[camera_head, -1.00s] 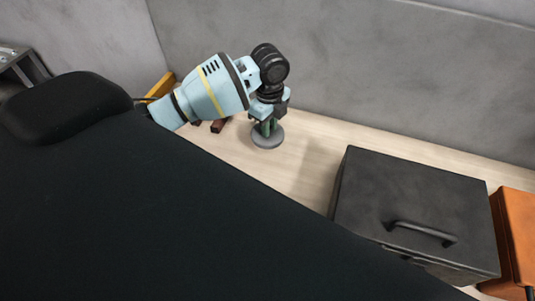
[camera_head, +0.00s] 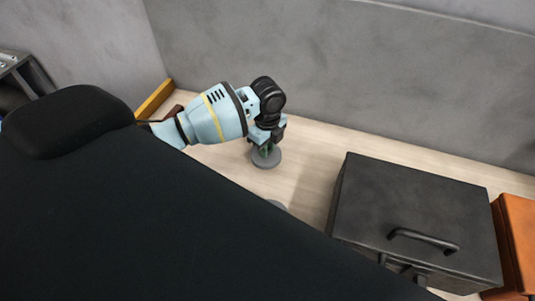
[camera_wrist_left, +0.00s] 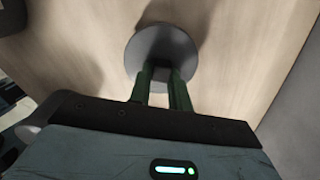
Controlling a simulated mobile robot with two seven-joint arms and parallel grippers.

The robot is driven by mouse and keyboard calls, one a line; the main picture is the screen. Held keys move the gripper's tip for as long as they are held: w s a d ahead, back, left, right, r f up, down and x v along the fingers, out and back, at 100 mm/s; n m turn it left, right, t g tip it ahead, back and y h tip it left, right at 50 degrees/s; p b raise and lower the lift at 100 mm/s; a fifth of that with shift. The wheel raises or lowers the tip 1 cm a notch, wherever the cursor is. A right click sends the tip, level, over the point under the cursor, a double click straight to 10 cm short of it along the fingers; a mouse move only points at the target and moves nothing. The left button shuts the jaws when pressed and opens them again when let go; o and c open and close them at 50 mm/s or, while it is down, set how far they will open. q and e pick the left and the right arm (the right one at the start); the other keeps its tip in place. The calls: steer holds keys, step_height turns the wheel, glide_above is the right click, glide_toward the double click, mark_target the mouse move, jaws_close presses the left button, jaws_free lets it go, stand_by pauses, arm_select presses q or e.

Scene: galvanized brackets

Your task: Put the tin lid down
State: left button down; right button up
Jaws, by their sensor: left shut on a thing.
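The tin lid (camera_head: 266,158) is a flat grey disc over the pale wooden table. My left gripper (camera_head: 263,149) reaches down to it from above and is shut on it. In the left wrist view, the lid (camera_wrist_left: 150,42) is at the tips of the green fingers (camera_wrist_left: 163,76), which hide part of its near side. Shadows fall on the wood around the lid. I cannot tell how large any gap under it is. My right gripper is not in view.
A black lidded box (camera_head: 415,205) with a handle stands at the right, beside an orange box (camera_head: 519,235). A grey rounded edge (camera_head: 277,204) peeks out behind my dark body. A grey wall (camera_head: 350,65) closes the back. Bare wood (camera_head: 308,165) lies between lid and black box.

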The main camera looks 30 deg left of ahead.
arm_select(q)
steer(key=shift+f, duration=1.7)
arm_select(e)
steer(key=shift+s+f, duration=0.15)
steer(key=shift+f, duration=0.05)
arm_select(q)
steer(key=shift+f, duration=0.2)
steer(key=c, duration=1.3)
jaws_free()
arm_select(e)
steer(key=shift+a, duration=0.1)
arm_select(q)
steer(key=shift+r, duration=0.35)
step_height(320, 180, up, 12)
steer(key=shift+f+p, duration=0.15)
steer(key=shift+p, duration=0.25)
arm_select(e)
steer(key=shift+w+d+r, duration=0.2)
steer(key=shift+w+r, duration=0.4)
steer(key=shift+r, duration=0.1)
